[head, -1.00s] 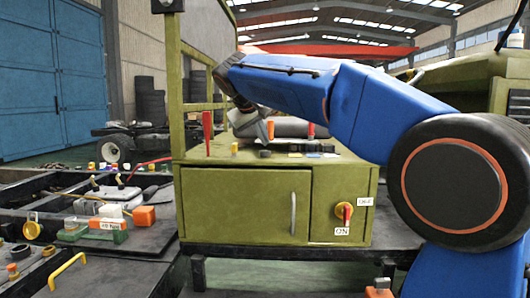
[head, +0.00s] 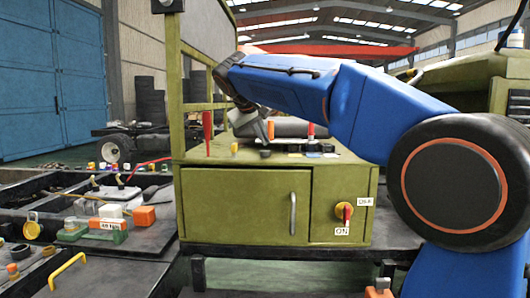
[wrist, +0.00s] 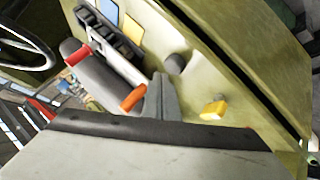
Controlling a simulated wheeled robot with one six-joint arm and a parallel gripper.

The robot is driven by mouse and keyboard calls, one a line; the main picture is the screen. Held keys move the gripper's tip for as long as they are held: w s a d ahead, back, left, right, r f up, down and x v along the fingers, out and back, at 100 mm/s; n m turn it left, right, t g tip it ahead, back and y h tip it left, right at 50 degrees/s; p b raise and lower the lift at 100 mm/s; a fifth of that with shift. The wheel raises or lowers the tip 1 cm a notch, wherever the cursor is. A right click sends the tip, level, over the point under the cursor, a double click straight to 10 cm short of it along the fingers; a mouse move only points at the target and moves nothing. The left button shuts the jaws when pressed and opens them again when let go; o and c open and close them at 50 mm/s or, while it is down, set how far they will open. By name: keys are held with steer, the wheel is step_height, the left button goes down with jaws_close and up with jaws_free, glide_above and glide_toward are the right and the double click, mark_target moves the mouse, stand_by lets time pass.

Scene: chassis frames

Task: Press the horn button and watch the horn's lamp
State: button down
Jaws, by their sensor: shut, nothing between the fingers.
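My gripper (wrist: 160,98) is shut and empty, its grey fingers pointing at the olive panel in the wrist view. A dark round button (wrist: 176,63) sits on the panel just beyond the fingertips, apart from them as far as I can tell; it also shows in the head view (head: 265,153). A yellow lamp-like block (wrist: 213,109) is to the right of the fingers, and in the head view it stands on the cabinet top (head: 234,148). No label names either as the horn's, and I cannot tell whether the lamp is lit. In the head view my gripper (head: 260,132) is above the cabinet top.
A black switch row (wrist: 110,35) lies beyond. A tall red handle (head: 208,132) stands at the cabinet's left; a red-yellow rotary switch (head: 346,212) is on its front.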

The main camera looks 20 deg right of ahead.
mark_target(264, 151)
steer(key=shift+f, duration=1.05)
stand_by(1.8)
steer(key=shift+r, duration=1.05)
steer(key=shift+r, duration=2.5)
